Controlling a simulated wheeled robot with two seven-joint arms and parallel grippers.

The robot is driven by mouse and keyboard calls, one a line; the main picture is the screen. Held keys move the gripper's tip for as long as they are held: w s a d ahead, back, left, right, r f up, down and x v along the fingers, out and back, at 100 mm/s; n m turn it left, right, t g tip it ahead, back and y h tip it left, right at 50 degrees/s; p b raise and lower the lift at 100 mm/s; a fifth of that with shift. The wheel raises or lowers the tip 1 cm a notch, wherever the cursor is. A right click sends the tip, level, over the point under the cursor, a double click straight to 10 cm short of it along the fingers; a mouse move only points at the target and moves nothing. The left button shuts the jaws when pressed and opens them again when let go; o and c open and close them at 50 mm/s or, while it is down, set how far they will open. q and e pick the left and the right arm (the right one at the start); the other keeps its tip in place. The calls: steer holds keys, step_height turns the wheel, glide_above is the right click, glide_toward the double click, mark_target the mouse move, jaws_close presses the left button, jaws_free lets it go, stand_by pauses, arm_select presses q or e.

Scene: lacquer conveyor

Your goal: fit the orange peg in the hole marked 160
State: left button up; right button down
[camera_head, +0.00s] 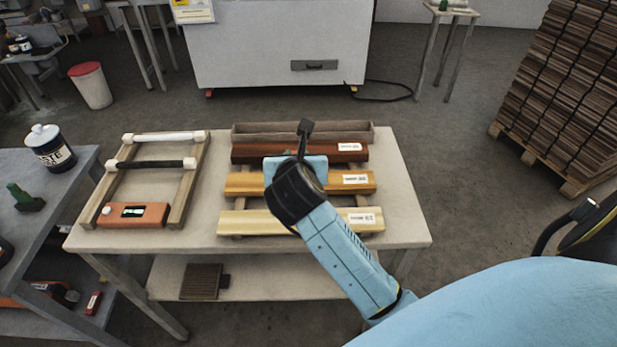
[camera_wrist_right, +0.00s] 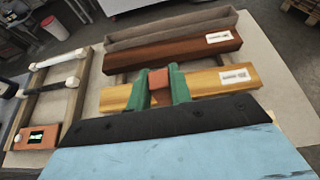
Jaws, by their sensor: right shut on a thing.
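My right gripper (camera_wrist_right: 159,88) has green fingers shut on a small orange peg (camera_wrist_right: 160,78), over or at the middle, yellow-orange bar (camera_wrist_right: 205,83). I cannot tell whether the peg touches the bar or is partly in a hole. In the head view my wrist hides the fingers and peg. The table bears a red-brown bar (camera_head: 325,152) behind, the yellow-orange bar (camera_head: 350,183) in the middle and a pale yellow bar (camera_head: 300,222) in front. Each has a white label at its right end, too small to read. No hole marked 160 can be made out. My left gripper is not in view.
A grey trough (camera_head: 345,131) lies behind the bars. A wooden frame (camera_head: 186,190) with a white and a black roller stands at left, with an orange display box (camera_head: 155,212) at its front. The table's right end (camera_head: 405,215) is clear.

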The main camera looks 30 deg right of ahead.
steer(key=shift+w+d+f+b, duration=0.1)
steer(key=shift+d+f+b, duration=0.15)
steer(key=shift+f, duration=1.5)
steer(key=shift+w+d+f+b, duration=0.15)
steer(key=shift+f+b, duration=0.15)
steer(key=shift+f, duration=1.4)
steer(key=shift+w+d+f+b, duration=0.1)
steer(key=shift+d+f+b, duration=0.15)
steer(key=shift+f, duration=1.5)
steer(key=shift+f, duration=0.1)
steer(key=shift+f+b, duration=0.35)
steer(key=shift+f, duration=0.2)
steer(key=c, duration=1.3)
jaws_free()
steer(key=shift+s+f, duration=0.1)
